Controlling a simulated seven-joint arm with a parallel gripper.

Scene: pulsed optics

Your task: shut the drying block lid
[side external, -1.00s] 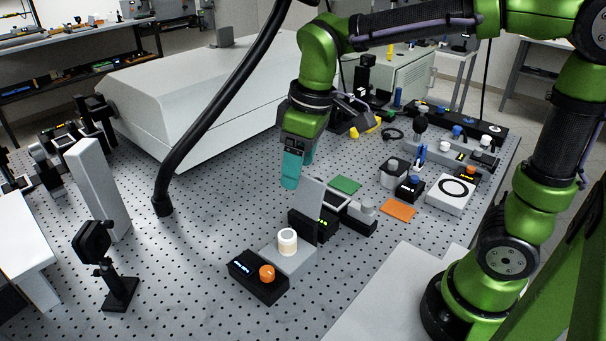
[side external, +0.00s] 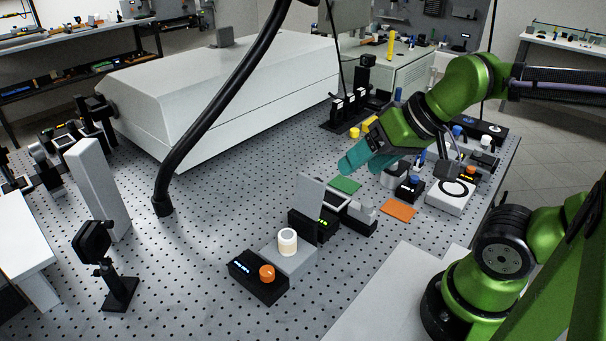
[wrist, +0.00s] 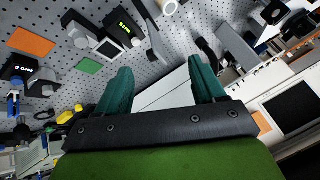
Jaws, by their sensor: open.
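The drying block looks to be the small black unit with a green display (side external: 313,226) in the middle of the bench. Its grey lid (side external: 309,194) stands up, open. In the wrist view the block (wrist: 122,30) is at the top, and a grey plate that appears to be the lid (wrist: 154,47) is beside it. My gripper (side external: 350,164) has teal fingers and is tilted, above and behind the block, to the right of the lid in the side view. The wrist view shows the fingers apart with nothing between them (wrist: 161,72). The gripper is apart from the lid.
A stirrer-like black unit with an orange knob (side external: 266,273) and a white-capped vial (side external: 288,241) stand in front. Green (side external: 345,185) and orange (side external: 398,211) mats lie behind and right. A black hose (side external: 163,205) rises at left. The perforated bench is clear left of the block.

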